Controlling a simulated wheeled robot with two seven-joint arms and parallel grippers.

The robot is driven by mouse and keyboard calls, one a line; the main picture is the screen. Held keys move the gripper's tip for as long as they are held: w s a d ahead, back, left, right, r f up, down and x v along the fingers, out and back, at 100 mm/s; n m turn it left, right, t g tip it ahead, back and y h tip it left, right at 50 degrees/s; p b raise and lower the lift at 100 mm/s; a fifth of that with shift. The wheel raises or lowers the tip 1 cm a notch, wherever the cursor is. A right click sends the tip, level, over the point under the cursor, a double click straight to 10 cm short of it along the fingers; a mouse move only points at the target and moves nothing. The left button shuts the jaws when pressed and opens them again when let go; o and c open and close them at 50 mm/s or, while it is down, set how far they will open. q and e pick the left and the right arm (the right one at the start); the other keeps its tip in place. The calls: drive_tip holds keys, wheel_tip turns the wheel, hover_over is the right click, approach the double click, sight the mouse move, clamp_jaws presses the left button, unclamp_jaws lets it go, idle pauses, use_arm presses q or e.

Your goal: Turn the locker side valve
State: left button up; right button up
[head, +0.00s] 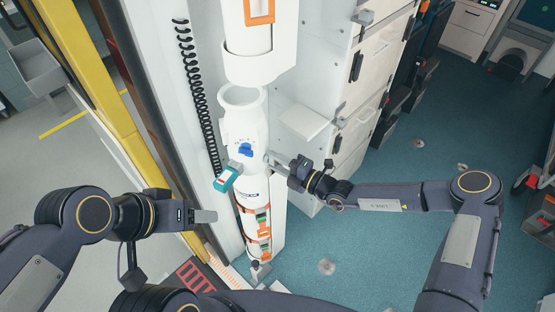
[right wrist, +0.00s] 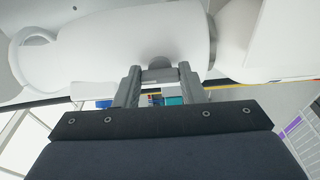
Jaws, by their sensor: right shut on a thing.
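A white oxygen-cylinder-like bottle (head: 242,125) stands upright in the locker, with a blue knob (head: 246,149) on its front. My right gripper (head: 270,159) reaches the bottle's right side. In the right wrist view, the two fingers (right wrist: 160,78) are shut on a small grey side valve (right wrist: 158,65) on the white bottle (right wrist: 130,45). The fingers hide most of this valve in the head view. My left gripper (head: 208,216) is at the lower left, apart from the bottle; its finger opening cannot be made out.
A teal-and-white device (head: 228,177) sticks out at the bottle's front left. A black coiled cord (head: 197,95) hangs on the left wall. Cabinets with drawers (head: 360,80) stand at the right. Blue floor (head: 400,250) is open at the lower right.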

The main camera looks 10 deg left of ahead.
drive_tip(key=shift+s+a, duration=0.2)
drive_tip(key=shift+s, duration=0.1)
drive_tip(key=o, duration=1)
drive_tip(key=shift+r, duration=0.1)
drive_tip(key=shift+w+d, duration=0.1)
drive_tip(key=b+v, duration=0.1)
drive_tip(key=v, duration=0.6)
drive_tip(key=shift+d, duration=0.35)
drive_tip(key=shift+r, duration=0.1)
